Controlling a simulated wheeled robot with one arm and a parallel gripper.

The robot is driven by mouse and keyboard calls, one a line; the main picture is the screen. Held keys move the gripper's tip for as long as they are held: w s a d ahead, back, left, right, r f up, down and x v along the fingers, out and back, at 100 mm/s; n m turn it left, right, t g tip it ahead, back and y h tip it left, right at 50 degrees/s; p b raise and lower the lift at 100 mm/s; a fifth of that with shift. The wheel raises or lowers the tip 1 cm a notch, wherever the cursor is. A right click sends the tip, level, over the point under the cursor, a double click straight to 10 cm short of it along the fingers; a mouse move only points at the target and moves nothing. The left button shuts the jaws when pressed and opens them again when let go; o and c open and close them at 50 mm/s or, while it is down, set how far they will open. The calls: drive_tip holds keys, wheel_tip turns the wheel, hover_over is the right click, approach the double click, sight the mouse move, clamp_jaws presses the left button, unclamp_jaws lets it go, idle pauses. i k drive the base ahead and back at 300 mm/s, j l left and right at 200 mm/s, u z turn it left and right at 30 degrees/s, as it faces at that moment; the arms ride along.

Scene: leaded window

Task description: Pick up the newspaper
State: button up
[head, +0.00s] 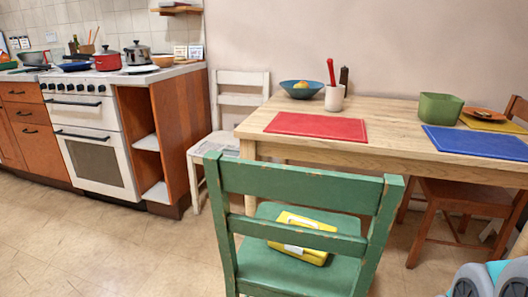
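A flat greyish printed item (228,150), which looks like a folded newspaper, lies on the seat of the white chair (199,152) at the left end of the table. It is small in the picture, and the table corner stands close to its right. My gripper's fingers are not in view. Only a grey and teal part, probably of my arm, shows at the bottom right corner.
A green chair (290,184) stands in front, with a yellow item (303,226) on its seat. The wooden table (390,128) bears placemats, bowls and a cup. A stove (98,158) and cabinet (181,122) stand left. Floor (120,240) at the front left is clear.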

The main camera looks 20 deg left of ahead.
sight(229, 150)
drive_tip(key=i+j+z, duration=0.3)
drive_tip(key=j, duration=2.5)
drive_tip(key=j+z, duration=0.3)
drive_tip(key=j, duration=2.45)
drive_tip(key=k, duration=0.05)
